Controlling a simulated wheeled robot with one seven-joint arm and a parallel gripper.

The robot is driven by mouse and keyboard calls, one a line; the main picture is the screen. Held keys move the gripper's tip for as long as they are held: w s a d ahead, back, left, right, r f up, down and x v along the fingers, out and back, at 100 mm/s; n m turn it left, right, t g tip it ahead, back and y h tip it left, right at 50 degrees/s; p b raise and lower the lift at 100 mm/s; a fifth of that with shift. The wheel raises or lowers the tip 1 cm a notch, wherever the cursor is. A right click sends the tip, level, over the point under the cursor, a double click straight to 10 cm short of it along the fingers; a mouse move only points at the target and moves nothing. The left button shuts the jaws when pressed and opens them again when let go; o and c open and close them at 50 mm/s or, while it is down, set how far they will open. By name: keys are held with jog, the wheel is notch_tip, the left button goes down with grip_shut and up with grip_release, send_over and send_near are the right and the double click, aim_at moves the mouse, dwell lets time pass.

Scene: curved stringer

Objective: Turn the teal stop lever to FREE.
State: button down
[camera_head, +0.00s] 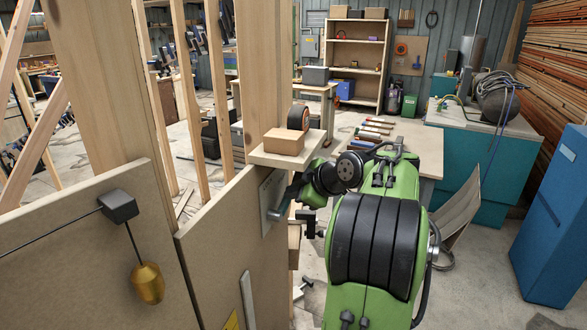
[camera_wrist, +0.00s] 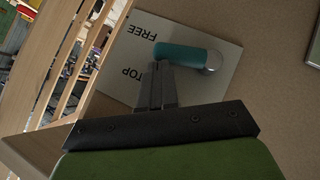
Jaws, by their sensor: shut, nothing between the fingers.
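The teal stop lever (camera_wrist: 183,55) is on a pale plate (camera_wrist: 225,85) in the wrist view. It reaches left from a round metal pivot (camera_wrist: 213,60). Its free end lies between the printed words FREE (camera_wrist: 142,30) and STOP (camera_wrist: 131,75), seen upside down, and looks nearer FREE. My gripper (camera_wrist: 162,66) is shut and empty, its fingertips at the lever's free end on the STOP side. They look to touch it, but a small gap cannot be ruled out. In the head view the plate (camera_head: 268,189) shows on the board, with the lever mostly hidden by my arm.
A small shelf (camera_head: 300,153) with a cardboard box (camera_head: 284,141) and a tape roll (camera_head: 298,117) juts out just above the plate. A brass weight (camera_head: 148,283) hangs at the left. A workbench (camera_head: 429,148) with tools stands behind my arm.

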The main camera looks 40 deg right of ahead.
jog(key=shift+w+d+f+m+g+y+p, duration=0.1)
jog(key=shift+d+f+m+g+y+p, duration=0.25)
jog(key=shift+p, duration=0.5)
jog(key=shift+w+d+f+m+g+y+p, duration=0.15)
jog(key=shift+y+p, duration=0.3)
jog(key=shift+p, duration=0.35)
jog(key=p+v, duration=0.3)
jog(key=v, duration=1.3)
jog(key=shift+p, duration=0.35)
jog(key=shift+f, duration=0.1)
jog(key=shift+a, duration=0.1)
